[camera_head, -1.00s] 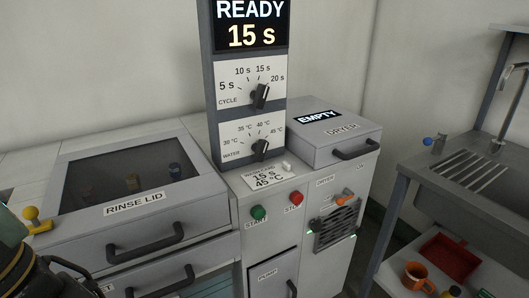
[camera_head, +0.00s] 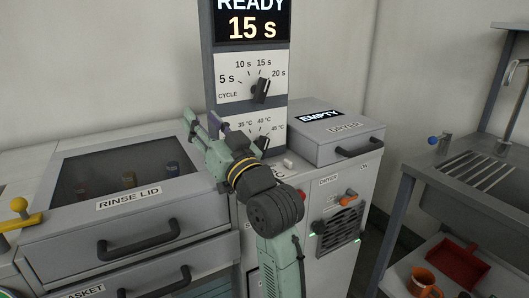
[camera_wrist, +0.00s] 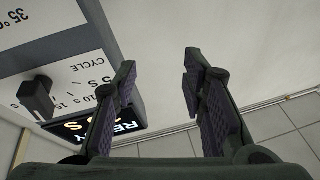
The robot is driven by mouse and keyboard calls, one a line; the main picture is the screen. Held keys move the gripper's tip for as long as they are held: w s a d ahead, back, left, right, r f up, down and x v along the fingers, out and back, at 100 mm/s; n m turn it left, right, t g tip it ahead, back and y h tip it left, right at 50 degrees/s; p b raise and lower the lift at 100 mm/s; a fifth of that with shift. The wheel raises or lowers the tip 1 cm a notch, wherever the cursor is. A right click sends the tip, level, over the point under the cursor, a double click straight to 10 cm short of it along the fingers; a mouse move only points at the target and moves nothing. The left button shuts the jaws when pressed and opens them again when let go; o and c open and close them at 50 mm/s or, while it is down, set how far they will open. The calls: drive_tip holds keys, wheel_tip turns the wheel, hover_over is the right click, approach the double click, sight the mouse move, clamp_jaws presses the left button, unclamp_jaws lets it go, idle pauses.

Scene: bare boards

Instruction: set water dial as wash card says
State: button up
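The water dial (camera_head: 262,142) is the lower black knob on the grey control column, with marks for 35, 40 and 45 °C showing. My arm partly covers its panel, and I cannot tell its exact setting. My gripper (camera_head: 203,122) is open and empty, left of the water dial and in front of the column's left edge. In the wrist view its two fingers (camera_wrist: 160,62) are spread with only wall between them. The wash card is hidden behind my arm; the earlier head view shows "15 s, 45 °C" on it.
The cycle dial (camera_head: 261,90) is above the water dial and also shows in the wrist view (camera_wrist: 36,95). The display (camera_head: 252,20) reads READY 15 s. The rinse lid (camera_head: 130,175) is shut at left; the dryer (camera_head: 335,135) stands right. A sink (camera_head: 490,180) is farther right.

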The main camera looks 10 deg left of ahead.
sight(266, 143)
drive_tip(key=w+d+f+m+g+h+b, duration=0.1)
drive_tip(key=w+d+f+m+h, duration=0.15)
drive_tip(key=d+f, duration=0.4)
drive_tip(key=w+d+f+m+h, duration=0.2)
drive_tip(key=d+f+h, duration=0.15)
drive_tip(key=d, duration=0.65)
drive_tip(key=shift+n+y, duration=0.25)
drive_tip(key=shift+y, duration=0.25)
drive_tip(key=p+x, duration=0.2)
drive_tip(key=x, duration=0.8)
drive_tip(key=shift+w, duration=0.4)
drive_tip(key=shift+c, duration=0.3)
clamp_jaws()
